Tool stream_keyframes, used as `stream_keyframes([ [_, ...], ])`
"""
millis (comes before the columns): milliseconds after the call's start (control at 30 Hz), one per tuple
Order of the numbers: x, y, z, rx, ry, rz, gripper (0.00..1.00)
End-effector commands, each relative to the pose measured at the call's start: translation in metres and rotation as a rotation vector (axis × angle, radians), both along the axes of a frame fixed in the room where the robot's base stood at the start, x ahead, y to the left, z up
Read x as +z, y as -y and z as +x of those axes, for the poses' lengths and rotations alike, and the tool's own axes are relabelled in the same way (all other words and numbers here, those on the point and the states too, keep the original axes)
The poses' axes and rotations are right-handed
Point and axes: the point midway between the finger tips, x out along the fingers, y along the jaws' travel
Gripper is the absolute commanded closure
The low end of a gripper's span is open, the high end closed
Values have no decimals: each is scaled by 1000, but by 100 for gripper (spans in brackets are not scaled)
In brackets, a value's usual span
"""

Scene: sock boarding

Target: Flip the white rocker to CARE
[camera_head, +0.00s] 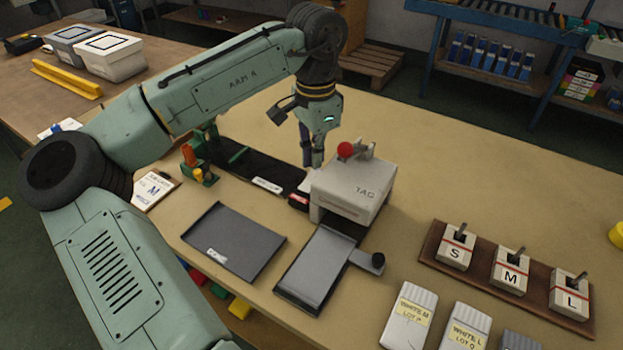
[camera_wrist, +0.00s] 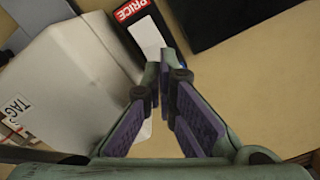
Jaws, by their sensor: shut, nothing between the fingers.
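The small switch block (camera_head: 298,200) sits at the left foot of the grey TAG machine (camera_head: 352,190). In the wrist view its red PRICE end (camera_wrist: 131,11) shows, with the white rocker (camera_wrist: 148,38) beside it on a black housing. No CARE marking is readable, and I cannot tell which way the rocker tilts. My gripper (camera_head: 312,164) points down beside the machine, behind the block in the head view. In the wrist view my gripper (camera_wrist: 164,72) is shut and empty, its fingertips by the rocker's near end. Whether they touch it is unclear.
The TAG machine has a red-knobbed lever (camera_head: 345,150) on top. A black mat (camera_head: 245,160) lies left of it. A dark tray (camera_head: 234,241) and a grey plate (camera_head: 315,265) lie in front. The S, M, L lever board (camera_head: 440,250) stands right. Table behind the machine is clear.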

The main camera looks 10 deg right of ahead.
Motion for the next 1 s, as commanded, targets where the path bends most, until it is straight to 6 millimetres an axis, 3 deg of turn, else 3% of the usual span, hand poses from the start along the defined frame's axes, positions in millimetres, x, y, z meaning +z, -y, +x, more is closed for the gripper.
stream_keyframes([
  [1000, -12, 0, 0, 0, 0, 0, 100],
])
